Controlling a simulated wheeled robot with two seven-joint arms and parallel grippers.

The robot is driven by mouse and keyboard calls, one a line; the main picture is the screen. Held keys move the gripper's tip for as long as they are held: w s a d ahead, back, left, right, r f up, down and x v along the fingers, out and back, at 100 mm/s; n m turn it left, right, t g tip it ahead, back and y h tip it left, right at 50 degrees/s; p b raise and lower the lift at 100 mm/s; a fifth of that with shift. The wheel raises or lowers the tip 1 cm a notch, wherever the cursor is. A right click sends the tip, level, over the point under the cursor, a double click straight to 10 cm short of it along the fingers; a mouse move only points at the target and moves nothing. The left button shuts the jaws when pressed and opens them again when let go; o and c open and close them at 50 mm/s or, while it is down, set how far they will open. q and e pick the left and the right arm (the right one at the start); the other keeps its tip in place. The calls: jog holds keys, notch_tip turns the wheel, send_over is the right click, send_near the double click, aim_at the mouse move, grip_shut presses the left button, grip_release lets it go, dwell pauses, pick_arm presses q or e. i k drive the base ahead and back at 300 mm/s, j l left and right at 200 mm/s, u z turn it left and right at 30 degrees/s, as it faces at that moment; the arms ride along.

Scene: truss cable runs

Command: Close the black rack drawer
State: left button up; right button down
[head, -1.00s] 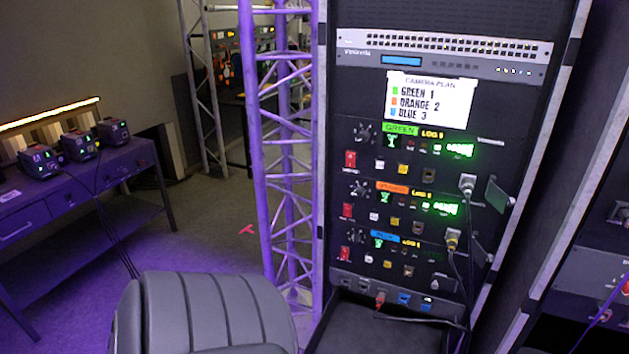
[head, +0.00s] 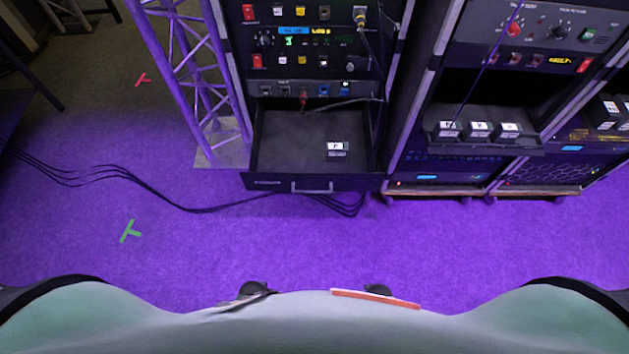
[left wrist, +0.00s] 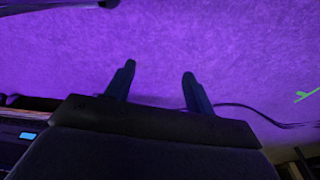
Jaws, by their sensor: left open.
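The black rack drawer (head: 275,181) is pulled out at the bottom of the middle rack in the head view. Its silver handle (head: 312,188) is on the front face, which points toward me. A small black box with a white label (head: 337,150) lies inside on the drawer's floor, right of centre. My left gripper (left wrist: 158,70) shows in the left wrist view with its two dark fingers apart and nothing between them, purple floor beyond. It does not show in the head view, so its distance from the drawer is unclear. My right gripper is in neither view.
A truss tower (head: 190,80) stands left of the drawer. Black cables (head: 180,207) run along the floor to just below the drawer front. A second rack (head: 440,165) stands at the right. The floor (head: 270,245) before the drawer is otherwise clear.

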aim_at(288, 151)
jog(key=j+z, duration=0.25)
jog(key=j, duration=0.15)
jog(key=j+z, duration=0.25)
jog(key=j, duration=0.15)
jog(key=k+l, duration=0.15)
jog(key=k, duration=0.25)
jog(key=k+l+z, duration=0.1)
jog(key=k, duration=0.25)
